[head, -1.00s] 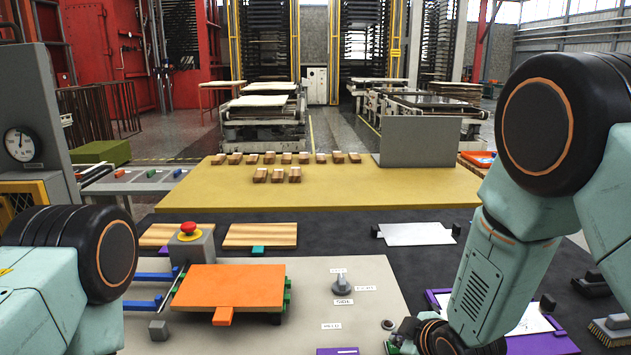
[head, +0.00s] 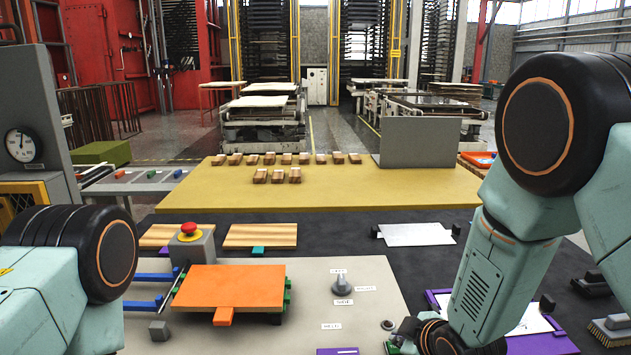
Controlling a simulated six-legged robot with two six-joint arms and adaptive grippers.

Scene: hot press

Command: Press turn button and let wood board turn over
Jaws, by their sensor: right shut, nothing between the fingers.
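An orange board (head: 230,288) with a tab at its front lies flat on a fixture with green side pieces, on the beige panel (head: 374,270). A grey knob (head: 342,284) stands on the panel among small white labels too small to read. A small dark round button (head: 388,325) sits at the panel's right edge; I cannot tell which control is the turn button. My right gripper (head: 402,338) is shut and empty at the bottom, just beside and below that button; contact is unclear. My left arm enters at left; its gripper is out of view.
A red emergency button (head: 189,230) on a grey box stands behind the orange board. Striped wood boards (head: 260,235) lie further back. A yellow table (head: 330,197) holds several small wooden blocks. A purple-edged tray (head: 436,300) lies behind my right forearm.

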